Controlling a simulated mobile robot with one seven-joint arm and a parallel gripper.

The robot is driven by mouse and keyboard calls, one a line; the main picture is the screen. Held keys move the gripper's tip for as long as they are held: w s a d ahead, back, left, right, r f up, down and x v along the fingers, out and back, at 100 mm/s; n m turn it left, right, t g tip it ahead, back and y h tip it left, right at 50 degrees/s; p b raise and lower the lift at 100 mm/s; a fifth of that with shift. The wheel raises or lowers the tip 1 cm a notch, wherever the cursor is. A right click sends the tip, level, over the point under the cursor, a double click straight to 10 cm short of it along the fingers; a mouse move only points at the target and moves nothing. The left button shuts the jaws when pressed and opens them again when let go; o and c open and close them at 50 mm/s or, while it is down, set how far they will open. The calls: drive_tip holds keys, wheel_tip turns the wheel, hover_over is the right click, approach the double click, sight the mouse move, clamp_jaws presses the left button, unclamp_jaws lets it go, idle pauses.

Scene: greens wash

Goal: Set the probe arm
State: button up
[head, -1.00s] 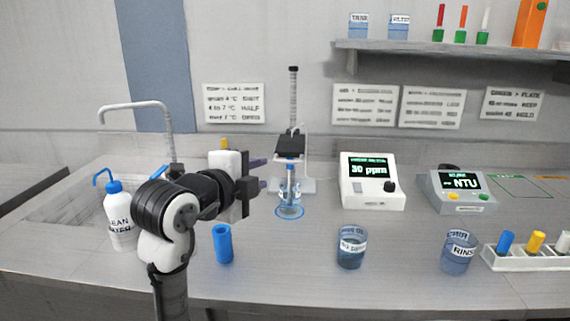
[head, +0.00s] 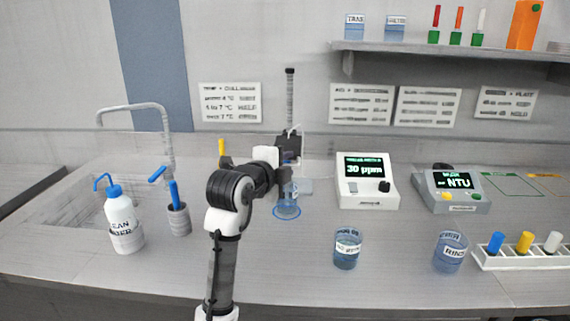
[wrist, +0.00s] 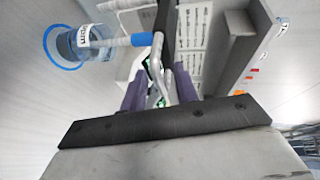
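The probe stand (head: 290,100) is a dark upright post behind the counter's middle, with a black probe arm (head: 290,143) partway up. The probe, with a blue band, shows in the wrist view (wrist: 112,42) and points toward a clear beaker (head: 287,207) inside a blue ring. My gripper (wrist: 158,92) is at the probe stand. Its purple fingers are apart, with a pale curved cable or rod between them. I cannot tell whether they touch it. In the head view my arm hides the fingers and part of the stand.
A meter reading 30 ppm (head: 367,187) and an NTU meter (head: 449,193) stand to the right. A labelled beaker (head: 347,250) and a rinse beaker (head: 450,253) are in front. A wash bottle (head: 120,212) and grey cup (head: 178,220) are left.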

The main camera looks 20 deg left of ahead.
drive_tip(key=shift+c, duration=0.4)
clamp_jaws()
wheel_tip(320, 180, up, 10)
drive_tip(key=p, duration=0.4)
unclamp_jaws()
drive_tip(key=shift+o, duration=0.4)
drive_tip(key=shift+s+f, duration=0.1)
